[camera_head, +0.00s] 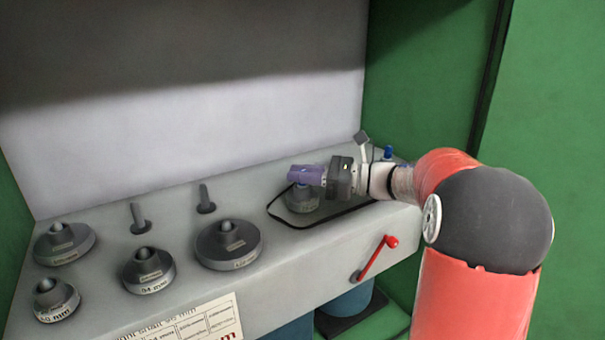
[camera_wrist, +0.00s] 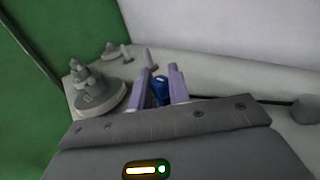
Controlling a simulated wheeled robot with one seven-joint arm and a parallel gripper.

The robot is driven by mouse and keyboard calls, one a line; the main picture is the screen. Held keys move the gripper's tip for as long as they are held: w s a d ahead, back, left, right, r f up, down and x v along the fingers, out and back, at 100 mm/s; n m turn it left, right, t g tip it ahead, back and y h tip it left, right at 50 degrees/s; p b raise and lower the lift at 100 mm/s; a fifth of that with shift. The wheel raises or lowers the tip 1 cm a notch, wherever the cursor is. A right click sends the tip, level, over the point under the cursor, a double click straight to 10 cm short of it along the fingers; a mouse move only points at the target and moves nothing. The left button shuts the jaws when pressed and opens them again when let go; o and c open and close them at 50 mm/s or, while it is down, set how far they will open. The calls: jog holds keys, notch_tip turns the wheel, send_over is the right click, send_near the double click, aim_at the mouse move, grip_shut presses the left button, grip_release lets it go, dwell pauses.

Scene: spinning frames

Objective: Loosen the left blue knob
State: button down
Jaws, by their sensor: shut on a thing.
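My gripper (camera_head: 296,174) has purple fingers and reaches in from the right over the grey bench. In the wrist view its two fingers (camera_wrist: 160,73) stand on either side of the left blue knob (camera_wrist: 160,90) and are shut on it. In the head view the fingers hide this knob. A second blue knob (camera_head: 388,152) stands upright on the bench to the right, just behind my wrist, apart from the fingers.
A grey round piece (camera_head: 302,200) sits under my gripper within a black-edged outline. Several grey weights, including a large one (camera_head: 229,243), and two short pegs (camera_head: 205,199) stand left. A red lever (camera_head: 376,258) sticks out in front. Green walls flank the bench.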

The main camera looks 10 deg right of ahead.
jog(key=shift+r+n+g+p, duration=0.3)
jog(key=shift+g+p, duration=0.1)
jog(key=shift+p, duration=0.65)
jog(key=shift+f+n+g+y+p, duration=0.15)
jog(key=shift+n+g+y+p, duration=0.3)
jog(key=shift+g+p, duration=0.5)
jog(key=shift+f, duration=0.15)
jog(key=c, duration=1.4)
grip_release()
jog(key=shift+o, duration=0.2)
jog(key=v, duration=0.7)
jog(key=shift+s+d, duration=0.2)
jog(key=shift+d, duration=0.2)
jog(key=shift+s, duration=0.1)
